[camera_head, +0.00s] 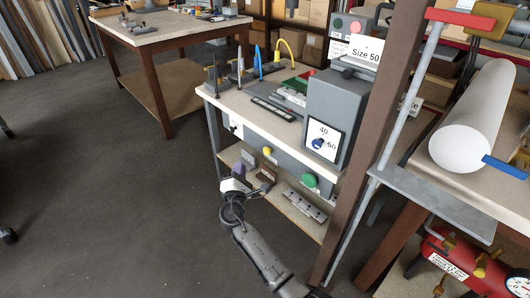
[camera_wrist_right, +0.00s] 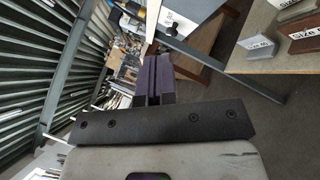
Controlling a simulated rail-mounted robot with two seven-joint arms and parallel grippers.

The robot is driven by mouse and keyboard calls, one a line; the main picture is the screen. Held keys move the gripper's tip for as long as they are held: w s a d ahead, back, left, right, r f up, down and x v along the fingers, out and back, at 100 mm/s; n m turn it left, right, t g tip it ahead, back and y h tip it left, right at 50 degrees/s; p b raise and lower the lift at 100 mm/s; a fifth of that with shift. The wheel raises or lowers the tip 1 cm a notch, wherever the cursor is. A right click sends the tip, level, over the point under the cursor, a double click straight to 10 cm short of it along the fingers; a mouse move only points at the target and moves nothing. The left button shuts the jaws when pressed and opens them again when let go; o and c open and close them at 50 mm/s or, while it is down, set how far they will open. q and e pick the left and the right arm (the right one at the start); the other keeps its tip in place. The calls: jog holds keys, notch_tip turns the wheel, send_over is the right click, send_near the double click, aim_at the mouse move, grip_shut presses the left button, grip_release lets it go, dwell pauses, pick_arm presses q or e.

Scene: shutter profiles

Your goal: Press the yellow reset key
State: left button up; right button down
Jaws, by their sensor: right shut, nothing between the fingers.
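The yellow reset key (camera_head: 267,151) is a small round yellow button on the grey front panel below the workbench top. My right gripper (camera_head: 238,170) is in front of the bench, left of and a little below the yellow key in the picture, and apart from it. Its purple fingers are shut and empty; they also show in the right wrist view (camera_wrist_right: 154,78). I cannot pick out the key for certain in the wrist view. My left gripper is out of view.
A green button (camera_head: 309,180) sits right of the yellow one. A grey machine with a dial plate (camera_head: 322,138) stands on the bench (camera_head: 222,100). A brown post (camera_head: 378,130) rises at right. The floor left is clear.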

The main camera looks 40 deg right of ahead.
jog(key=d, duration=0.7)
jog(key=shift+d, duration=0.25)
jog(key=shift+d, duration=0.1)
dwell(1.9)
jog(key=shift+d, duration=0.35)
jog(key=shift+d, duration=0.6)
dwell(1.1)
jog(key=shift+a, duration=0.15)
jog(key=shift+s+a, duration=0.1)
jog(key=shift+a, duration=0.75)
jog(key=shift+a, duration=0.1)
jog(key=shift+a, duration=2.45)
